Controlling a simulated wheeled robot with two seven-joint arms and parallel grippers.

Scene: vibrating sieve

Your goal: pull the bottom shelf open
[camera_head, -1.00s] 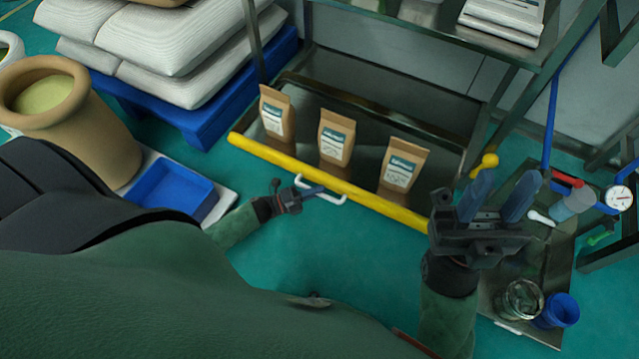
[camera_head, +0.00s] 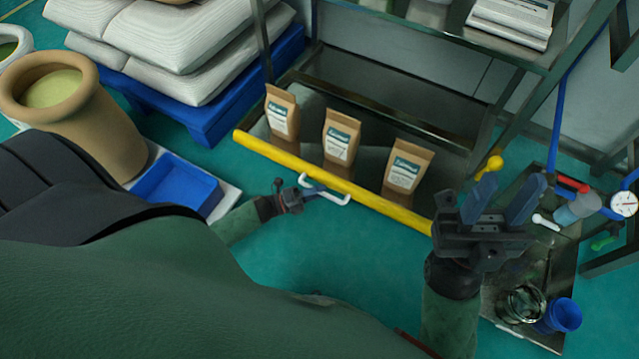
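The bottom shelf (camera_head: 290,142) is a dark metal tray low on the rack with a yellow front bar (camera_head: 290,161) and a white handle (camera_head: 338,201). Three brown paper bags stand on it: a left one (camera_head: 282,112), a middle one (camera_head: 341,138) and a right one (camera_head: 408,167). My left gripper (camera_head: 312,192) is at the handle's left part, its blue fingers touching or overlapping the handle; whether they are closed around it is too small to tell. My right gripper (camera_head: 503,205) is open and empty, its blue fingers pointing up, right of the yellow bar.
White sacks (camera_head: 200,40) lie on a blue pallet (camera_head: 205,118) at the left. A tan pot (camera_head: 100,130) and a blue tray (camera_head: 175,188) stand nearer. At right, a metal tray (camera_head: 540,262) holds a glass beaker (camera_head: 522,303) and blue cup (camera_head: 563,314). Green floor before the shelf is clear.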

